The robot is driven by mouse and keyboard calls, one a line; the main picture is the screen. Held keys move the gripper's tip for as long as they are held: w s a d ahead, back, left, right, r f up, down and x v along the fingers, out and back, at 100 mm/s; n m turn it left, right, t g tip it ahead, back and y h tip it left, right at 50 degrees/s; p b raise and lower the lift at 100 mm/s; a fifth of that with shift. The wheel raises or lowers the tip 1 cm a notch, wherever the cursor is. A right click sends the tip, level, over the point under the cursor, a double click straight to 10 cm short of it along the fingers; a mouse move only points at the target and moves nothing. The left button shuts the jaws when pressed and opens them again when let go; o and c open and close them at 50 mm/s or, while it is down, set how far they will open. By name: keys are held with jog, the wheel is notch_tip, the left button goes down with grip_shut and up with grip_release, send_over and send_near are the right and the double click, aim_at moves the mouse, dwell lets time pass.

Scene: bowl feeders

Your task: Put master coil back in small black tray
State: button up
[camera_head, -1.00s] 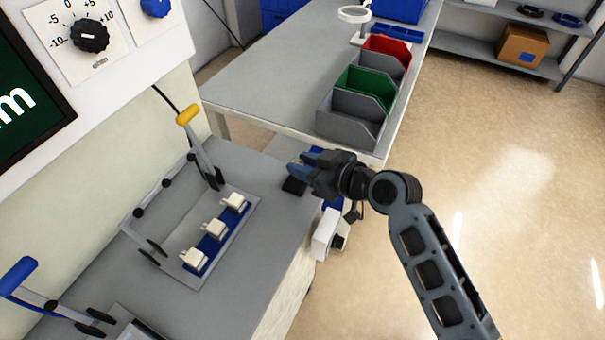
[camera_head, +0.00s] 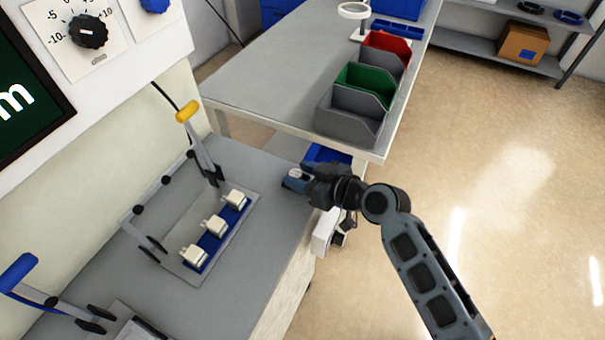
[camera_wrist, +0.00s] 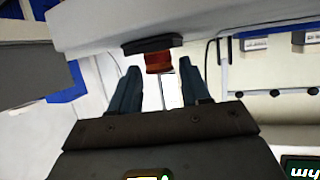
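The small black tray (camera_wrist: 151,45) sits near the table edge in the wrist view, which is upside down. The reddish-brown master coil (camera_wrist: 158,62) is at the tray, touching it or almost so. My gripper (camera_wrist: 160,66) has its two fingers spread, one on each side of the coil, with a visible gap to each. In the head view my gripper (camera_head: 293,178) is low at the right edge of the grey bench, and it hides the tray and most of what lies between the fingers.
A fixture plate (camera_head: 188,262) with several white blocks and a yellow-handled clamp (camera_head: 187,112) stands left of my gripper. Grey (camera_head: 350,120), green (camera_head: 366,88) and red (camera_head: 388,52) bins line the far table (camera_head: 270,85). Bench surface between fixture and gripper is clear.

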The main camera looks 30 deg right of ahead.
jog(key=shift+o, duration=0.8)
jog(key=shift+r, duration=0.2)
jog(key=b+v, duration=0.1)
jog(key=v, duration=1.1)
jog(key=shift+b, duration=0.4)
jog(key=shift+f, duration=0.1)
